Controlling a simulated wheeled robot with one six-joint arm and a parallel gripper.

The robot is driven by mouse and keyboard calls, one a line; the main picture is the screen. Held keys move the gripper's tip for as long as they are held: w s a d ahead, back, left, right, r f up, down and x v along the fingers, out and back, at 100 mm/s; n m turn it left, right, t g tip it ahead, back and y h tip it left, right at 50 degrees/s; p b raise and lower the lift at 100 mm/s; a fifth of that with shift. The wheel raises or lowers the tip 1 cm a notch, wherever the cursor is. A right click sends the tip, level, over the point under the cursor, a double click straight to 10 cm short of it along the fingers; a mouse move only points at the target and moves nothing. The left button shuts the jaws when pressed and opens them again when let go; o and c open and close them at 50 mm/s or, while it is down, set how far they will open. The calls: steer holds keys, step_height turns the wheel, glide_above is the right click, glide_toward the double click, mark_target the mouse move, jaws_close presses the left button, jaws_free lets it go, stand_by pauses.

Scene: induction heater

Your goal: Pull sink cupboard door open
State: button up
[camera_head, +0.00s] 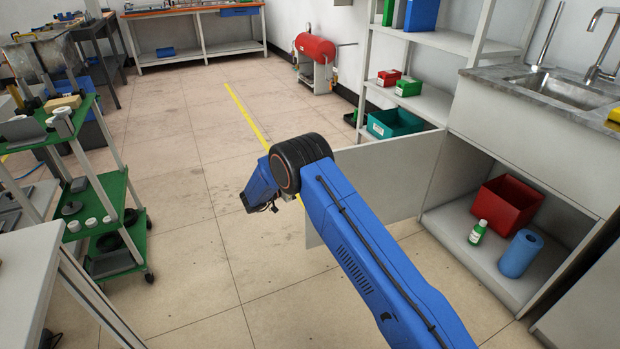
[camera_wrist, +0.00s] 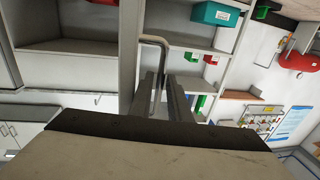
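The sink cupboard door (camera_head: 385,175) is swung wide open to the left of the cupboard (camera_head: 460,225), whose inside shows. In the wrist view, a bent metal bar handle (camera_wrist: 155,42) stands out beside the door panel (camera_wrist: 131,60). My gripper (camera_wrist: 168,100) has its dark fingers on both sides of the handle's long bar and looks shut on it. In the head view, my blue arm reaches across in front of the door, and the fingertips and the handle are hidden.
The cupboard holds a red box (camera_head: 506,203), a green bottle (camera_head: 478,232) and a blue roll (camera_head: 520,253). Shelves with a teal bin (camera_head: 395,122) stand behind the door. A green cart (camera_head: 100,190) stands on the left. The floor between is clear.

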steer(key=v, duration=1.6)
steer(key=shift+a+f, duration=0.1)
